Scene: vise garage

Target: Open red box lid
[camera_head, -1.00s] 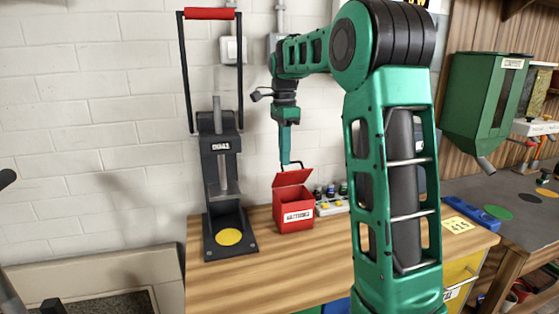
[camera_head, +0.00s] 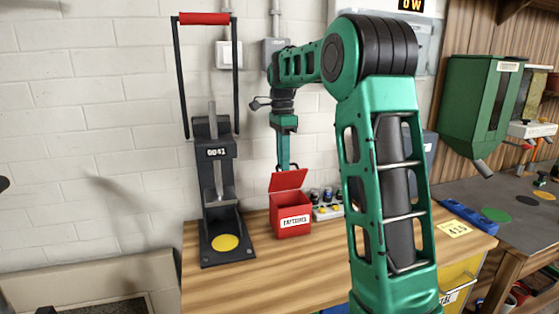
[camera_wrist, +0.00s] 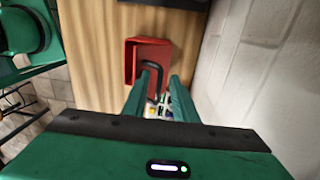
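The red box (camera_head: 291,221) stands on the wooden bench, with a white label on its front. Its red lid (camera_head: 288,180) is raised at the back and tilted, leaving a gap above the box front. My gripper (camera_head: 284,168) points down just behind the lid's upper edge. In the wrist view the two green fingers of my gripper (camera_wrist: 164,80) are apart, with the dark curved lid handle (camera_wrist: 157,84) between them. The red box also shows in the wrist view (camera_wrist: 129,62). Contact between the fingers and handle is unclear.
A black press with a red-gripped handle (camera_head: 203,18) stands left of the box. The white brick wall (camera_head: 100,120) is close behind. The wooden bench (camera_head: 265,275) is clear in front.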

